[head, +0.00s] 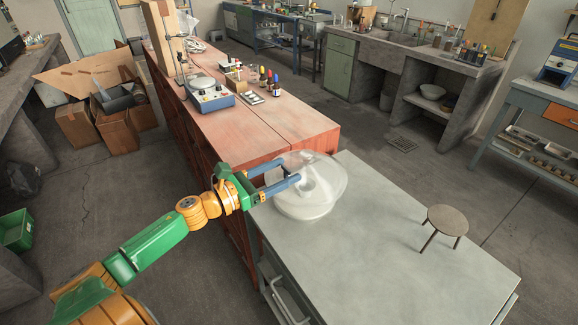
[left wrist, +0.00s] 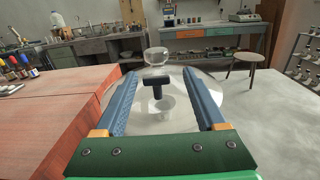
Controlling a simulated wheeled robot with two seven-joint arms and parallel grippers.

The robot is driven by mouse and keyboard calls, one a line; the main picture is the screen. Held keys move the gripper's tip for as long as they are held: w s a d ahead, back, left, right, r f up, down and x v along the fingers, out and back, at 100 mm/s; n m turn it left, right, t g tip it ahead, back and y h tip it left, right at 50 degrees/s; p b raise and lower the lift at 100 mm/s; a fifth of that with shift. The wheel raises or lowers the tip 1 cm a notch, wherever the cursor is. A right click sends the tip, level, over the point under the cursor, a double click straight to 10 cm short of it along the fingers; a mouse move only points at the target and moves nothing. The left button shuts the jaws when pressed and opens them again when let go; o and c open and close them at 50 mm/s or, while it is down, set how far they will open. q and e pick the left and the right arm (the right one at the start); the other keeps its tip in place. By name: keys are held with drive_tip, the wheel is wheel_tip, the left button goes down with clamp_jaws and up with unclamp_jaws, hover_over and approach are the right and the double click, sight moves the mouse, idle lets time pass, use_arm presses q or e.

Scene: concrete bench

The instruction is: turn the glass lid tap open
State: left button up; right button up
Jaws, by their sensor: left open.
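The clear glass vessel with its domed lid (head: 318,205) stands on the grey bench near its far left corner. In the left wrist view the glass (left wrist: 205,95) spreads out ahead of and below my fingers. A dark T-shaped tap (left wrist: 157,79) shows between the fingers, with a round glass piece (left wrist: 157,57) beyond it. My left gripper (head: 286,173) reaches in from the left over the glass. Its two blue fingers are apart, one on each side of the tap, with gaps visible. The tap is hard to make out in the head view. My right gripper is out of view.
A round-topped tripod stand (head: 447,220) stands on the right of the grey bench (head: 385,265). The bench between is clear. A red-topped bench (head: 255,130) adjoins behind, holding a blue-based device (head: 210,97) and small bottles (head: 270,85).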

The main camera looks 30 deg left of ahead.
use_arm(q)
drive_tip(key=shift+w+f, duration=0.15)
drive_tip(key=shift+w, duration=0.8)
drive_tip(key=shift+d, duration=0.1)
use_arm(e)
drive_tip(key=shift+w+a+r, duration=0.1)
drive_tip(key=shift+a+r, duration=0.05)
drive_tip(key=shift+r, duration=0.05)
use_arm(q)
drive_tip(key=shift+s, duration=0.1)
drive_tip(key=shift+c, duration=0.7)
clamp_jaws()
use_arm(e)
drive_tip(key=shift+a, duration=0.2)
